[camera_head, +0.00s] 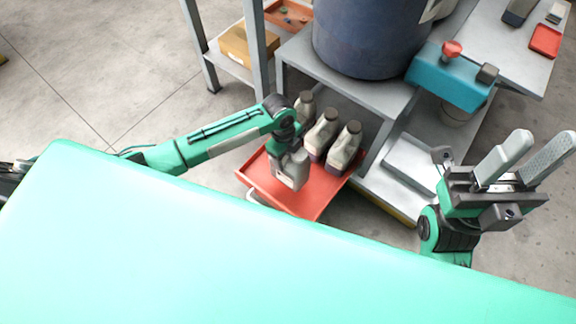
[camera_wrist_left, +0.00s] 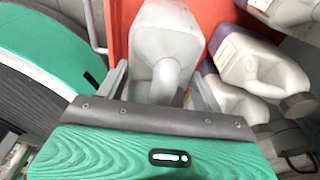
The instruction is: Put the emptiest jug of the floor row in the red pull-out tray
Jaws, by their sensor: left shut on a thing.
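My left gripper (camera_head: 287,150) is shut on a grey jug (camera_head: 292,172), which also shows between the fingers in the left wrist view (camera_wrist_left: 165,45). No dark band of liquid shows on this jug. It is over the red pull-out tray (camera_head: 262,180); I cannot tell whether its base touches the tray. Three other grey jugs stand in a row behind and to the right: a far one (camera_head: 305,105), a middle one (camera_head: 322,133) and a near one (camera_head: 345,148). The middle and near ones show dark liquid low down. My right gripper (camera_head: 528,160) is open and empty at the right.
A grey metal table (camera_head: 340,82) with a big blue drum (camera_head: 368,35) stands over the jugs. A teal box with a red knob (camera_head: 450,78) is further right. A shelf with a cardboard box (camera_head: 248,48) is at the back left. Open floor lies left.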

